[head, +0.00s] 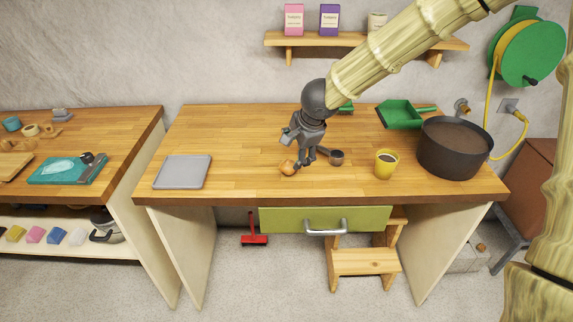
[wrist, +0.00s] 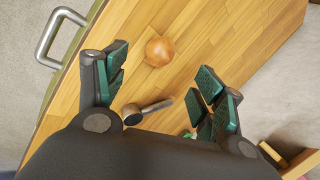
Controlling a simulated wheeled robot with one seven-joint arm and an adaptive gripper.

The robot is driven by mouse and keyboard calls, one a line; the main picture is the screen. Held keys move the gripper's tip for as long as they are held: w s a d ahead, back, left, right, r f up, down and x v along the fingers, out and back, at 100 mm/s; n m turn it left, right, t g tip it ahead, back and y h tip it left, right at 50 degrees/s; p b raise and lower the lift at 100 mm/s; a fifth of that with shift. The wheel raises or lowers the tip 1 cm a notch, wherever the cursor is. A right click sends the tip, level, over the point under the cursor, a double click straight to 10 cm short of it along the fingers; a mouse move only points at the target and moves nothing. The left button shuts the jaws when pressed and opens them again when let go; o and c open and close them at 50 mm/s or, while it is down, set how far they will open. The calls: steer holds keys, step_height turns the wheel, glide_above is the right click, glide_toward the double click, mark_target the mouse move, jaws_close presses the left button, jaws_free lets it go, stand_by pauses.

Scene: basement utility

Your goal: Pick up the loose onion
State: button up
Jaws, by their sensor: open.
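The onion (head: 288,167) is a small round orange-brown thing lying loose on the wooden worktop, left of the worktop's middle in the head view. In the wrist view the onion (wrist: 159,51) lies beyond my fingertips and between their lines, nearer the left finger. My gripper (head: 303,159) is open and empty, pointing down over the worktop just right of the onion. In the wrist view my gripper (wrist: 161,75) shows its green finger pads spread wide. I cannot tell its exact height above the wood.
A small dark scoop or cup with a handle (head: 336,157) lies close right of my gripper; it also shows between the fingers in the wrist view (wrist: 136,113). A yellow cup (head: 386,164), a dark pot (head: 454,148) and a green dustpan (head: 401,114) stand right. A grey tray (head: 182,172) lies left.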

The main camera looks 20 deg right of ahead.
mark_target(290, 163)
steer(key=x, duration=0.5)
steer(key=b+x, duration=0.1)
steer(key=x, duration=0.4)
steer(key=shift+w+d+f, duration=0.15)
steer(key=shift+w+d, duration=0.05)
steer(key=shift+w, duration=0.1)
steer(key=c, duration=1.2)
